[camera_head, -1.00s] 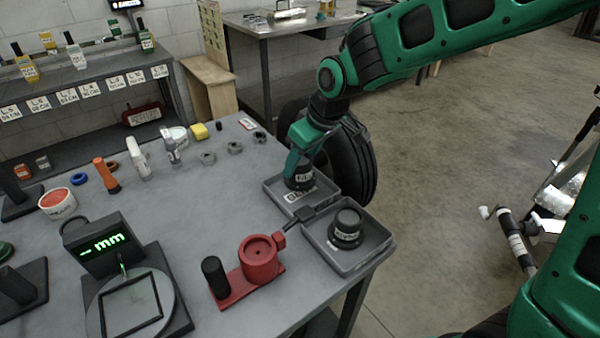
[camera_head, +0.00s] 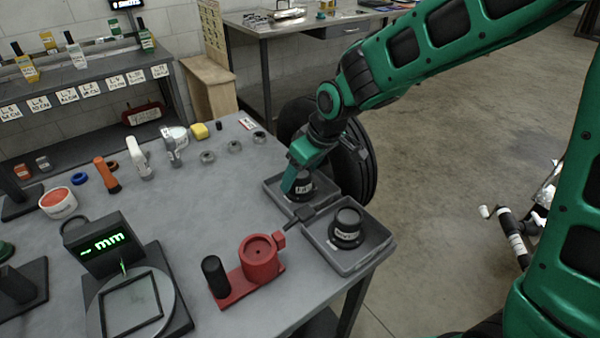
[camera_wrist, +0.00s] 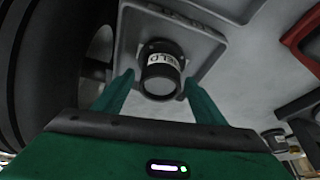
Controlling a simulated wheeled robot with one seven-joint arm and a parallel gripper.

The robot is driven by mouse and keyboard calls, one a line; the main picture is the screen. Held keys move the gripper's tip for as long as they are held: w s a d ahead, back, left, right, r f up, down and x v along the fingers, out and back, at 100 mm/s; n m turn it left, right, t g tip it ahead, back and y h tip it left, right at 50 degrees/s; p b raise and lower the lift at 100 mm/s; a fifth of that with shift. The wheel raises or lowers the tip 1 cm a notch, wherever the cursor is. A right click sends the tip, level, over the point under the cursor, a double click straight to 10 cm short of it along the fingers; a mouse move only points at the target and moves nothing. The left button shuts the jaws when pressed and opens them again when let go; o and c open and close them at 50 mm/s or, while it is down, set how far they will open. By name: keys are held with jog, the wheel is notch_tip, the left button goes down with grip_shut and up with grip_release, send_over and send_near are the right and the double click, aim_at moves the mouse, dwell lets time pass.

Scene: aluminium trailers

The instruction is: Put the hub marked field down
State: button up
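The dark hub marked field (camera_wrist: 160,75) stands in a grey tray (camera_wrist: 125,45), its white label readable in the wrist view. In the head view the hub (camera_head: 304,188) sits in the left of two grey trays (camera_head: 275,198) at the table's far right edge, partly hidden by my gripper. My gripper (camera_head: 294,188) reaches down at a tilt over this tray. In the wrist view the green fingers of my gripper (camera_wrist: 160,82) are spread on either side of the hub, with a narrow gap on each side.
A second dark hub (camera_head: 347,228) stands in the nearer tray (camera_head: 375,262). A red fixture (camera_head: 260,258) with a black handle and a measuring display (camera_head: 102,243) stand nearer. A large black wheel (camera_head: 355,165) is close behind my gripper. The middle of the table is clear.

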jog(key=shift+r, duration=0.1)
jog(key=v, duration=1.2)
jog(key=s+d+f+m+h, duration=0.1)
jog(key=s+d+m, duration=0.2)
jog(key=d, duration=0.8)
jog(key=s+d+m+h, duration=0.2)
jog(key=s+d+m, duration=0.1)
jog(key=d, duration=0.7)
jog(key=s+d+f+m+g, duration=0.1)
jog(key=s+d+f+m, duration=0.1)
jog(key=s+d+m, duration=0.2)
jog(key=s+d+f+m+g, duration=0.1)
jog(key=s+d+m, duration=0.4)
jog(key=s+d, duration=0.5)
jog(key=s+g, duration=0.1)
jog(key=s, duration=0.4)
jog(key=shift+f, duration=0.35)
